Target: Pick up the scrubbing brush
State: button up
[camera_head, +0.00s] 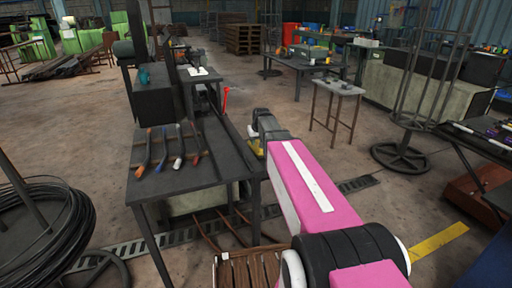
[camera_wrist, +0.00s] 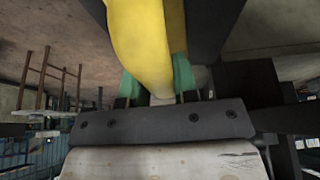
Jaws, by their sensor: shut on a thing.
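A smooth yellow object, which I take to be the scrubbing brush (camera_wrist: 142,40), fills the upper middle of the wrist view. Its bristles cannot be made out. The green pads of my gripper (camera_wrist: 157,78) press on it from both sides, so my gripper is shut on it. In the camera_head view my gripper (camera_head: 264,128) is beyond the pink arm, at the right side of the dark workbench (camera_head: 185,190). A small yellow bit of the brush (camera_head: 255,147) shows beside it; the rest is hidden.
Several hand tools with coloured ends (camera_head: 172,150) lie on the workbench. A red-handled lever (camera_head: 225,98) stands behind its right edge. A coil of black cable (camera_head: 40,235) is at the lower left. A small table (camera_head: 338,88) stands to the right, with open floor around it.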

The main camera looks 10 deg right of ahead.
notch_tip(320, 180, up, 10)
dwell(0.7)
jog(key=shift+o, duration=0.7)
